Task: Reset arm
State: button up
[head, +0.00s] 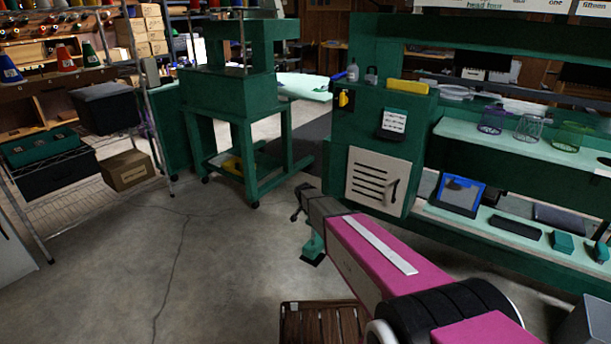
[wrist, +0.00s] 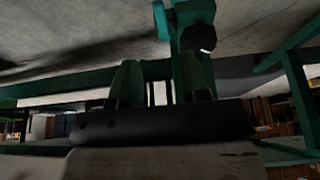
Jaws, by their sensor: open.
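My gripper (head: 299,203) is at the end of my magenta and grey arm, which reaches in from the lower right in the head view. It is raised over the concrete floor, in front of the green machine cabinet. In the wrist view my gripper (wrist: 163,85) shows two fingers apart. I see nothing held between them. The wrist view is dark and looks tilted, with green framework behind the fingers.
A green cabinet (head: 348,140) with a slatted vent panel (head: 377,180) stands close beyond my arm. A green machine bench (head: 238,105) stands farther back. A wire rack (head: 80,150) holds bins at left. A brown slatted wooden item (head: 318,322) is below my arm. Floor (head: 190,250) at left-centre is clear.

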jog(key=s+d+r+n+g+y, duration=0.1)
jog(key=s+d+r+n, duration=0.1)
jog(key=s, duration=0.9)
jog(key=s+d+r+n+g+y, duration=0.1)
jog(key=s+d+r+n, duration=0.2)
jog(key=s, duration=0.8)
jog(key=s+d+r+n+g, duration=0.1)
jog(key=s+d+r+n, duration=0.1)
jog(key=s+d+r, duration=0.4)
jog(key=s+r, duration=0.3)
jog(key=s, duration=0.3)
jog(key=shift+d+n+y, duration=0.15)
jog(key=shift+n+y, duration=0.15)
jog(key=shift+y, duration=0.1)
